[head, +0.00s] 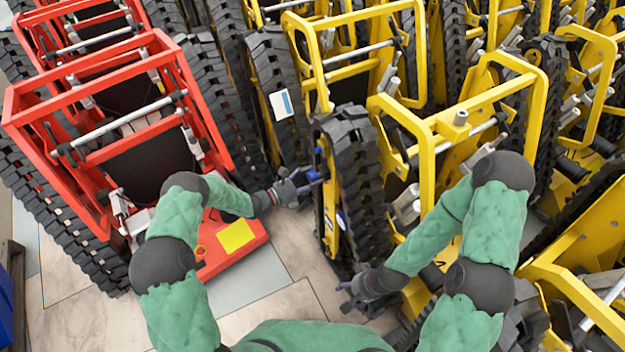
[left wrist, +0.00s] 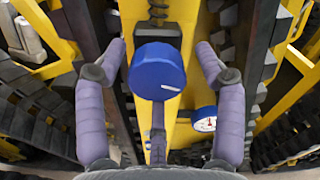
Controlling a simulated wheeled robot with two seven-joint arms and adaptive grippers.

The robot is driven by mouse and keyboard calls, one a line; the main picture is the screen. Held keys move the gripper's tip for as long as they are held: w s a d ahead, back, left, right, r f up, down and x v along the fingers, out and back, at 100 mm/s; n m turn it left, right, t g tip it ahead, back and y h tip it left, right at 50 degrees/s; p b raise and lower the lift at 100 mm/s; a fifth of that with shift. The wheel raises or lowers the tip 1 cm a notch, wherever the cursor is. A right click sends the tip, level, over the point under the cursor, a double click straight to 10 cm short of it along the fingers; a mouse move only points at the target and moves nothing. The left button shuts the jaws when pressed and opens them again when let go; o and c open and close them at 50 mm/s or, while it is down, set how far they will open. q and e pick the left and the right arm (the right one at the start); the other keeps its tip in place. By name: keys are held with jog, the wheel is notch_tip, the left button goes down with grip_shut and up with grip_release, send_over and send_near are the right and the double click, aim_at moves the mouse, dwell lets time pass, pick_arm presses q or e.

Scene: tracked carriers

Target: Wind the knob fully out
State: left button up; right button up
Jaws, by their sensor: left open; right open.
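The round blue knob (left wrist: 158,72) with a white line mark sits on a yellow upright of a tracked carrier in the left wrist view. In the head view the knob (head: 314,177) shows small and partly covered at my left fingertips. My left gripper (head: 304,183) is open. In the left wrist view the purple padded fingers of my left gripper (left wrist: 161,60) stand on either side of the knob, with a gap on each side. My right gripper (head: 346,297) is open and empty, low beside the black track, apart from the knob.
A gauge with a white dial and blue rim (left wrist: 204,120) sits below right of the knob, close to the right finger. A red carrier (head: 110,130) stands at the left. Yellow carriers (head: 440,150) crowd the right. Some floor (head: 275,300) is free in front.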

pick_arm(q)
jog(key=v, duration=1.2)
